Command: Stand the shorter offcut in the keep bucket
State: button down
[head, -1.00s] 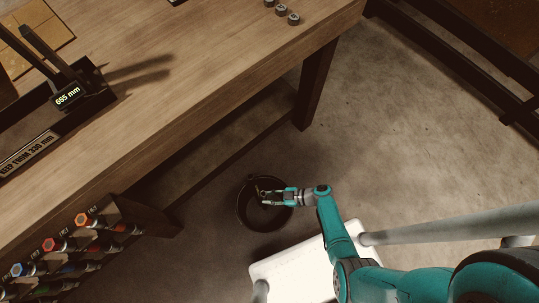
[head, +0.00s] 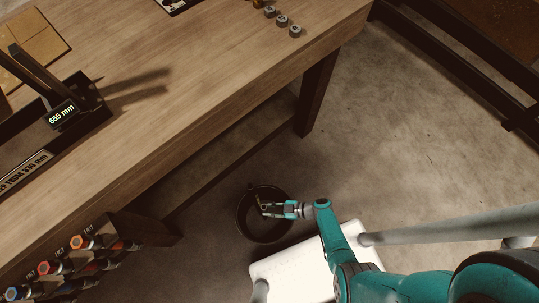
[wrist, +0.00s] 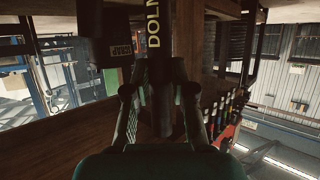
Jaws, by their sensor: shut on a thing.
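My gripper (head: 268,209) is above the mouth of a round dark bucket (head: 241,224) on the floor in the head view. In the wrist view my gripper (wrist: 160,98) is shut on a dark hose offcut (wrist: 156,65) with yellow lettering starting "DOL". The offcut runs up the picture between the fingers. In the head view it is small and dark, so how deep it reaches into the bucket cannot be told. The bucket's own label is hidden there.
The wooden bench (head: 190,95) fills the upper left, with a 655 mm display (head: 61,114) on it. Colour-ended hoses (head: 75,255) are racked at lower left. A white panel (head: 300,275) lies below the bucket in the picture. Floor is clear to the right.

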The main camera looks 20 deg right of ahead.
jog(key=c, duration=0.9)
grip_release()
jog(key=shift+v, duration=6)
jog(key=shift+f, duration=0.15)
